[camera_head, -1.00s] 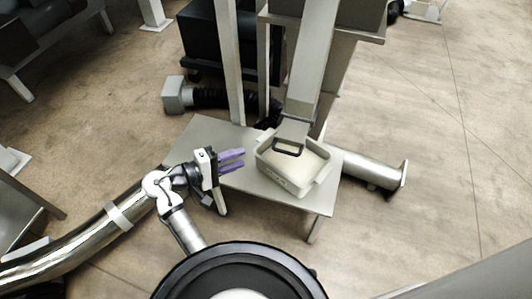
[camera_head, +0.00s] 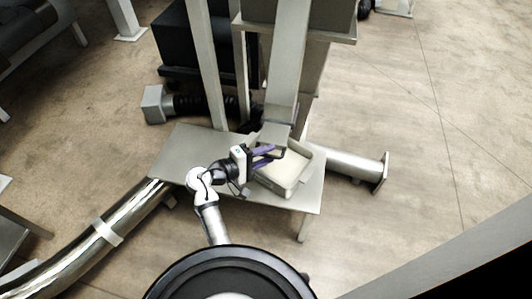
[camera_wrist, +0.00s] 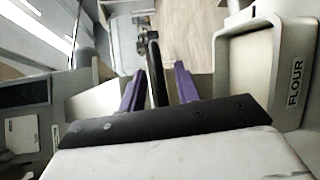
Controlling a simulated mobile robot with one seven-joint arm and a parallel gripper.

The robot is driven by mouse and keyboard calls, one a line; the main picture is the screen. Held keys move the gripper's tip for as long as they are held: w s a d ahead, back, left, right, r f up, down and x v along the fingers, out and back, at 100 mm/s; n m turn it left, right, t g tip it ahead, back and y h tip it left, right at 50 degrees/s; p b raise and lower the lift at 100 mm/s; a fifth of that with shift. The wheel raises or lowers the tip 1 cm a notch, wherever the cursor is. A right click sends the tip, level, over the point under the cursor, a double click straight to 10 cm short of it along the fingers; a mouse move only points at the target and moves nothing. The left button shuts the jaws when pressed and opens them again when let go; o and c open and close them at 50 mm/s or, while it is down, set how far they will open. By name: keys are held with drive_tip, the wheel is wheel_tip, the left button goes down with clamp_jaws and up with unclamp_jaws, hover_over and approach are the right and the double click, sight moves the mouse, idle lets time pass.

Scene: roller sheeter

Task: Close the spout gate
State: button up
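The spout (camera_head: 281,100) is a grey square chute that slopes down to a tray of flour (camera_head: 285,178). Its gate has a black loop handle at the lower end, now largely hidden by my fingers in the head view. In the wrist view the black handle (camera_wrist: 155,75) stands between my two purple fingers, with a visible gap on each side. The gripper also shows in the wrist view (camera_wrist: 159,88). The gate plate itself is not clear.
The tray, labelled FLOUR in the wrist view, sits on a low metal table (camera_head: 184,150). A metal pipe with an end flange (camera_head: 378,172) lies to the right. Machine posts (camera_head: 203,60) stand behind. The table's left part is clear.

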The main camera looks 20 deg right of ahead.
sight(263, 142)
drive_tip(key=shift+d, duration=0.15)
drive_tip(key=shift+c, duration=0.3)
clamp_jaws()
drive_tip(key=w+d, duration=0.2)
drive_tip(key=w, duration=0.1)
drive_tip(key=w+d, duration=0.1)
drive_tip(key=w, duration=0.1)
drive_tip(key=shift+d+b, duration=0.2)
drive_tip(key=shift+b, duration=0.15)
drive_tip(key=shift+w+d+r, duration=0.1)
drive_tip(key=shift+w, duration=0.25)
drive_tip(key=shift+o, duration=0.3)
unclamp_jaws()
